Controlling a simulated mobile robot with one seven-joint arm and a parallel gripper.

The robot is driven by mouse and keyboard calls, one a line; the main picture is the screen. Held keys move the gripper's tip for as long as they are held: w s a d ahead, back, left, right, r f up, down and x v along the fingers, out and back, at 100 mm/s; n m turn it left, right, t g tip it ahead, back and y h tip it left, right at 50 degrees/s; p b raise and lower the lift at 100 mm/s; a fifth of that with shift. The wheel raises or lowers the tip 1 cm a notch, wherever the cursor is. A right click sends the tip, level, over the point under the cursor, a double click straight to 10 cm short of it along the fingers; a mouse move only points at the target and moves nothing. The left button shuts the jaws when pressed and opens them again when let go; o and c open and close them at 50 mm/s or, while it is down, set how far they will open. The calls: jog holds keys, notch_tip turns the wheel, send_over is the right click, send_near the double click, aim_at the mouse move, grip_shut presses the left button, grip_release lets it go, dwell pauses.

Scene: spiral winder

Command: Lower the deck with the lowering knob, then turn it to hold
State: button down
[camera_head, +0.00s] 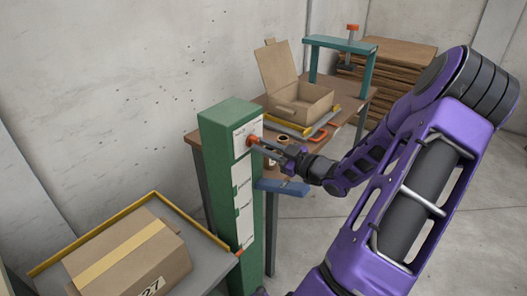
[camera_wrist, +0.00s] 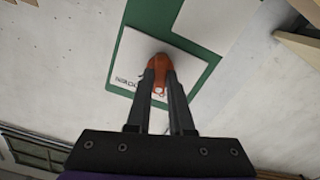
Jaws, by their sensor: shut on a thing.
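The lowering knob (camera_head: 253,140) is a small orange knob on a white label panel near the top of the green column (camera_head: 224,118). My gripper (camera_head: 262,144) reaches it from the right and is shut on it. In the wrist view the orange knob (camera_wrist: 160,66) sits between my two dark fingertips (camera_wrist: 160,84), in front of the white panel. The fingers cover part of the knob and its marking. The deck (camera_head: 190,284) is a grey platform with a yellow rim at the lower left, beside the column. A taped cardboard box (camera_head: 127,255) rests on it.
A brown-topped workbench (camera_head: 345,113) stands behind the column, with an open cardboard box (camera_head: 303,103) and a teal frame (camera_head: 368,60) on it. A blue piece (camera_head: 283,187) juts out near the column, below my arm. Stacked brown boards (camera_head: 397,58) stand at the back.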

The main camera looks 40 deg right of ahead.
jog(key=shift+f+n+b, duration=0.1)
jog(key=shift+n+b, duration=1.45)
jog(key=shift+n, duration=0.55)
jog(key=c, duration=0.8)
grip_release()
jog(key=v, duration=1.7)
jog(key=shift+s+p, duration=0.2)
jog(key=shift+p, duration=0.2)
